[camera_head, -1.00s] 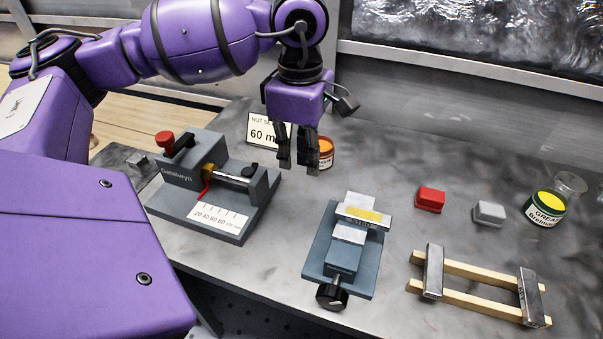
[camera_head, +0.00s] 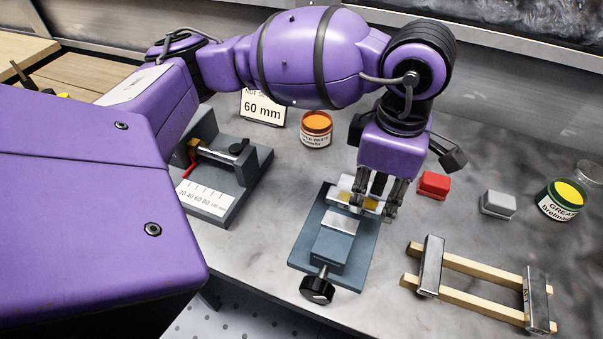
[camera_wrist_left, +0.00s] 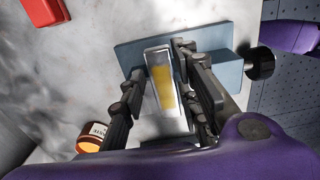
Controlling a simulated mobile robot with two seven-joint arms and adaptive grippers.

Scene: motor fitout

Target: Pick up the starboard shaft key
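A grey-blue clamp vise (camera_head: 302,252) with a black knob stands on the bench. A bright metal piece with a yellow face (camera_wrist_left: 163,85) sits at its far end and also shows in the head view (camera_head: 344,196); its lettering is not legible, so I cannot confirm that it is the starboard shaft key. My left gripper (camera_head: 377,203) is over that end, pointing down. Its fingers are apart, one on each side of the yellow-faced piece in the left wrist view (camera_wrist_left: 160,62). A gap shows at the left finger; contact at the right finger is unclear. My right gripper is not in view.
A red block (camera_head: 434,185) and a grey block (camera_head: 498,204) lie right of the gripper, with a green grease tin (camera_head: 560,203) beyond. A wooden rack with metal end blocks (camera_head: 431,266) is at front right. An orange tin (camera_head: 316,129) and a gauge fixture (camera_head: 224,203) stand left.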

